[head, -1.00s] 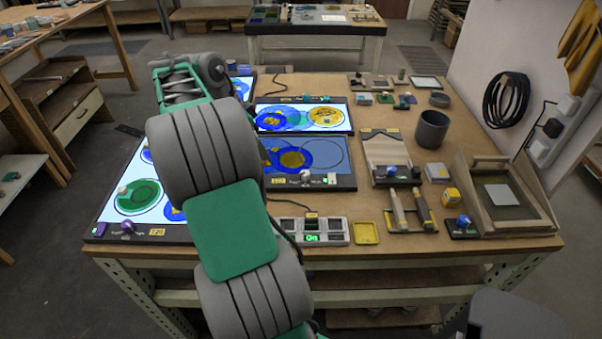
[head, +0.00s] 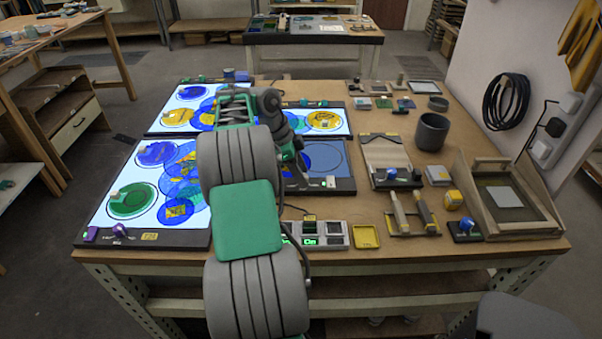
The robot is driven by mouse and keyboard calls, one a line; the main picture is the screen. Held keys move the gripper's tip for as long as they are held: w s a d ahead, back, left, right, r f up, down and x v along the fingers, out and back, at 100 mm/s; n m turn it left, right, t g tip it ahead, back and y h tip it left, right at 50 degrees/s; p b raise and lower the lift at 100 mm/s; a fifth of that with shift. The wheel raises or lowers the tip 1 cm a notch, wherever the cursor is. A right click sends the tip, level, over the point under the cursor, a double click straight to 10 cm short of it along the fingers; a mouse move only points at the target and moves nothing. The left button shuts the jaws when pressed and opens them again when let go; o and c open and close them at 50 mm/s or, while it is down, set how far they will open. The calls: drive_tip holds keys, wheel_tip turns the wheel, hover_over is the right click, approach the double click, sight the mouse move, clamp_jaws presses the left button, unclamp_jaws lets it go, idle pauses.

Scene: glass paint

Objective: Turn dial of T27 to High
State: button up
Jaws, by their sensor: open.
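The T27 light panel (head: 343,184), dark-framed with a dim blue screen, lies at the middle of the bench in the head view. My arm covers its left part and its number label. Its dial is at the front edge, where my gripper (head: 302,174) is, and the gripper hides most of it. My gripper points down over that edge with its jaws open. I cannot tell whether the fingers are around the dial or touching it. A small white block (head: 330,182) sits on the front edge to the right of the gripper.
A brightly lit panel (head: 118,232) lies left, with two more lit panels behind. In front is a power strip (head: 335,236) with green "On" lights, beside a yellow tray (head: 366,237). Tools, a dark cup (head: 432,131) and a wooden frame (head: 510,205) occupy the right.

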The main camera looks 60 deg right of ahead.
clamp_jaws()
idle(0.3)
